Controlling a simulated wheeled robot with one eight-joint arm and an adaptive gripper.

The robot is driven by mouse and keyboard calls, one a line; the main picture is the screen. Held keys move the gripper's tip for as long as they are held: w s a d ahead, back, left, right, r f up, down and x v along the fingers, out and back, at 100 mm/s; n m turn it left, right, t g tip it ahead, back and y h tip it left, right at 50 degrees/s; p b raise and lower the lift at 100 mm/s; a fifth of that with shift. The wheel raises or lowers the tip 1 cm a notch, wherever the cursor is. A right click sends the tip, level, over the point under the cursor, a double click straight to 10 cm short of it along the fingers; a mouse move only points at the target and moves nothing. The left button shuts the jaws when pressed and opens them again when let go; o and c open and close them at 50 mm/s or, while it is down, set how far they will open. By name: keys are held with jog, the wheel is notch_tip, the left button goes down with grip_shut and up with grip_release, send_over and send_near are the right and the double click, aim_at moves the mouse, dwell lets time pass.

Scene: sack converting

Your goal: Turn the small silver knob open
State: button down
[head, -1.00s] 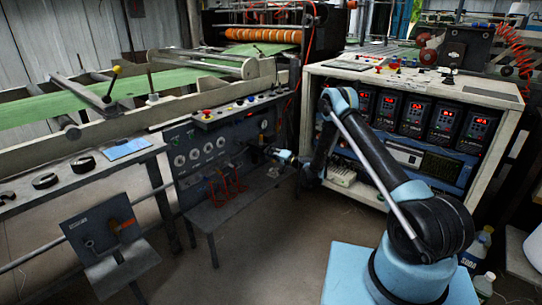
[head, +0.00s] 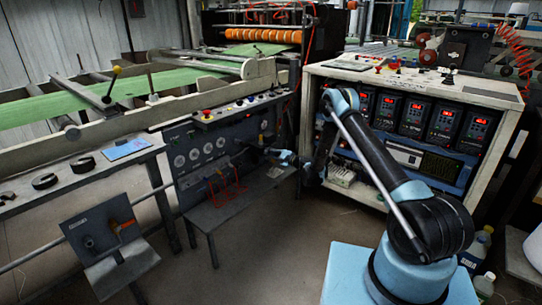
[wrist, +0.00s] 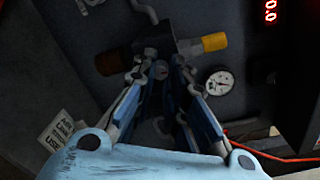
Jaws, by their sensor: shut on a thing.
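My gripper (head: 264,151) reaches the dark panel under the green-belt machine in the head view, where the tips are tiny. In the wrist view my gripper (wrist: 163,58) has its two blue-sided fingers converging on a small silver-grey knob (wrist: 160,70). The knob sits between the fingers, just below a grey fitting, and is partly hidden by them. The fingers are shut on it. How far the knob is turned cannot be told.
In the wrist view, a yellow cap (wrist: 214,42) and a pressure gauge (wrist: 220,82) are right of the fingers. A red cable (wrist: 270,154) runs below.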

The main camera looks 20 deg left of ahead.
jog(key=m, duration=0.6)
jog(key=shift+s+a, duration=0.15)
jog(key=m, duration=0.6)
jog(key=shift+m+y, duration=0.3)
jog(key=m, duration=0.6)
jog(key=shift+m, duration=0.3)
jog(key=m, duration=0.6)
jog(key=shift+w+f+m, duration=0.1)
jog(key=shift+w+m, duration=0.1)
jog(key=shift+m, duration=0.1)
jog(key=c, duration=1.6)
grip_release()
jog(key=shift+o, duration=0.2)
